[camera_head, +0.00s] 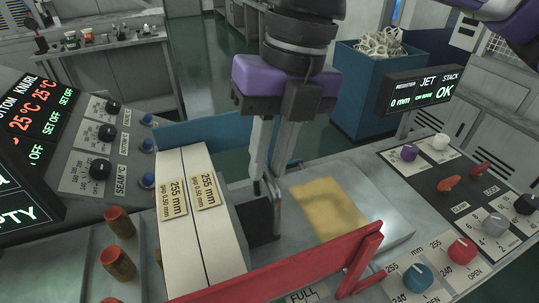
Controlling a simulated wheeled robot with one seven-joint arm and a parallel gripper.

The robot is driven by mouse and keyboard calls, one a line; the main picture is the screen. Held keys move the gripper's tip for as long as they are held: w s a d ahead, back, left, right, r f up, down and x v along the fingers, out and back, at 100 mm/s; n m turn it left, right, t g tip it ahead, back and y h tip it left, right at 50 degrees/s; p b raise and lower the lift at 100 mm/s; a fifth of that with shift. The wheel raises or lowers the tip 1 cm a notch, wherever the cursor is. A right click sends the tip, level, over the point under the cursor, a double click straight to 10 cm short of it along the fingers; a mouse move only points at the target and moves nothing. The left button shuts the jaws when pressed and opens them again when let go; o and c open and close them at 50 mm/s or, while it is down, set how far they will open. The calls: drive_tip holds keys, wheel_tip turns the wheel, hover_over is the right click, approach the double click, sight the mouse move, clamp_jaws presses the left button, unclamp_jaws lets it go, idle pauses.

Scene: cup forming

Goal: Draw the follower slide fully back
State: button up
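My gripper (268,183) reaches down from the top centre. Its purple body (284,80) is above two pale fingers, which are close together. The fingertips are at the top of a dark upright plate (262,222), just right of two white paper stacks (203,230). This plate looks like the follower slide, but no label on it confirms this. Its lower part is partly hidden. I cannot tell whether the fingers are shut on it or only beside it. The stacks carry "255 mm" labels.
A red bar (285,268) runs across the front, and a blue bar (215,128) runs behind. A yellow patch (328,207) lies on the metal plate to the right. Knob panels flank both sides. The JET STACK display (422,88) reads OK. A blue bin (372,85) stands behind.

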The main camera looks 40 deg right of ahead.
clamp_jaws()
idle(1.1)
